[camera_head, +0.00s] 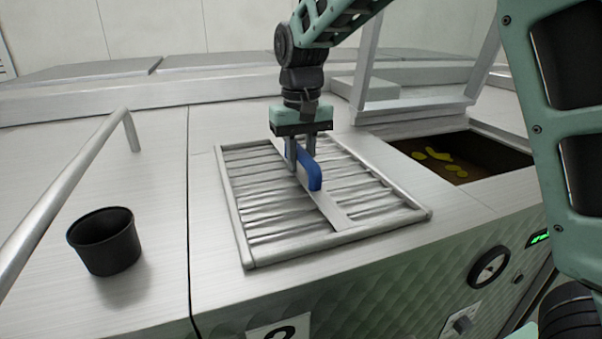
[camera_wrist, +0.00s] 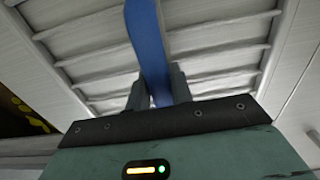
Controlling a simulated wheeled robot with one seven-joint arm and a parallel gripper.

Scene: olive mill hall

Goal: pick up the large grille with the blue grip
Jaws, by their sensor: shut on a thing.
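The large grille (camera_head: 270,222) is a metal frame with several parallel bars and a flat centre strip. It lies on the steel machine top in the head view, and its bars also show in the wrist view (camera_wrist: 220,62). The blue grip (camera_head: 313,174) rises from the centre strip. My gripper (camera_head: 301,168) points down from above, its two fingers shut on the blue grip, one on each side. In the wrist view the blue grip (camera_wrist: 147,45) runs between the fingertips (camera_wrist: 157,85). I cannot tell any gap under the grille.
A dark opening (camera_head: 490,158) with yellow-green pieces (camera_head: 438,155) lies right of the grille, with a raised metal frame behind it. A black cup (camera_head: 104,242) stands at the left near a metal rail (camera_head: 70,185). A dial (camera_head: 489,267) sits on the front panel.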

